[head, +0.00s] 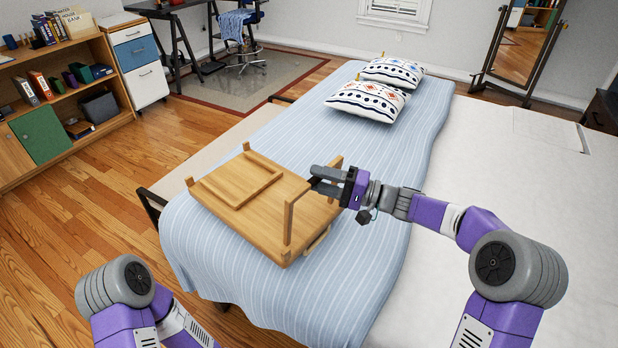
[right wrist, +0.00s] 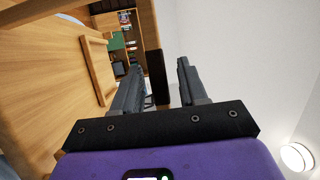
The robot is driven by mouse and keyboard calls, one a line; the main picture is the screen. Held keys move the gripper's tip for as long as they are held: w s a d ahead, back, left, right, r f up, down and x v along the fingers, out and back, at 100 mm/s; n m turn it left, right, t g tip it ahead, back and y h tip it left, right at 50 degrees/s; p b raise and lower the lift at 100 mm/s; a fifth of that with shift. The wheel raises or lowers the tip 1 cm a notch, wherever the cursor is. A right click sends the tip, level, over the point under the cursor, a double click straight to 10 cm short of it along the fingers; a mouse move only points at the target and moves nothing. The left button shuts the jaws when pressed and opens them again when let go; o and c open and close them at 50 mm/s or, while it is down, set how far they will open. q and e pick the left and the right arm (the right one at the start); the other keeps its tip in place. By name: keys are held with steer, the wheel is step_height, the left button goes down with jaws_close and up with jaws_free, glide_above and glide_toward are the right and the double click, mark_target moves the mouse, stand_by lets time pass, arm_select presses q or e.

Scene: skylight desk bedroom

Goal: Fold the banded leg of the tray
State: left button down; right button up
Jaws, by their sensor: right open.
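The wooden tray (head: 262,222) lies upside down on the striped blue bed cover, its underside facing up. On its right side a leg frame (head: 288,222) stands up, with a crossbar at the top. In the right wrist view the leg's bar (right wrist: 150,30) carries a dark band (right wrist: 157,77). My right gripper (head: 318,180) is open at the top of this leg. In the wrist view the band appears between the spread fingers (right wrist: 158,85); contact cannot be told. Another wooden frame (head: 270,180) lies flat on the tray's left part. My left gripper is out of view.
Two patterned pillows (head: 366,101) lie at the bed's far end. The bed cover (head: 355,270) is clear to the right of and in front of the tray. A bookshelf (head: 85,75) and a white drawer unit (head: 142,80) stand far left.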

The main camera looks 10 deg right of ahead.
steer(key=shift+x, duration=1.5)
jaws_close()
